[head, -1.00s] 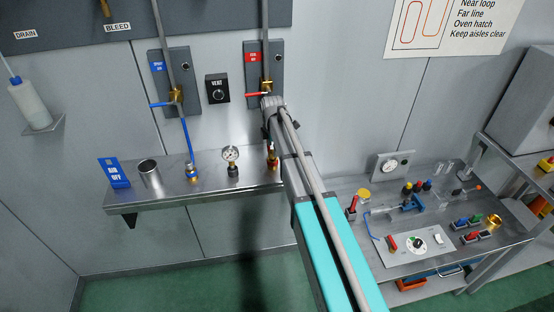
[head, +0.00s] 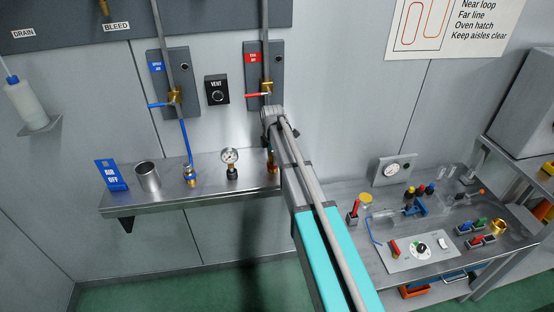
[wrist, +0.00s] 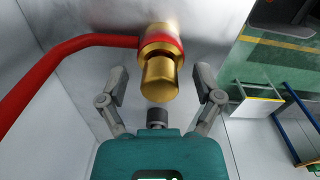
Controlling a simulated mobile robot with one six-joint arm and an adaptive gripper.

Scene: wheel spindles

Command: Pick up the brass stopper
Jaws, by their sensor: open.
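In the wrist view, a brass fitting with a rounded plug-like end (wrist: 158,78) and a red band lies between my open fingers; I take this end as the brass stopper. My gripper (wrist: 160,88) has one finger on each side of it, with gaps showing, and appears not to grip it. A red hose or rod (wrist: 60,62) runs left from the banded part. In the head view, a small brass and red piece (head: 271,158) shows at the shelf's right end, partly behind my arm. My fingers cannot be made out there.
The metal shelf (head: 215,197) also holds a gauge (head: 230,160), a blue-banded brass fitting (head: 190,175), a metal cup (head: 148,178) and a blue sign (head: 111,175). A red-handled valve (head: 264,89) is on the wall above. A cluttered workbench (head: 350,240) stands right.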

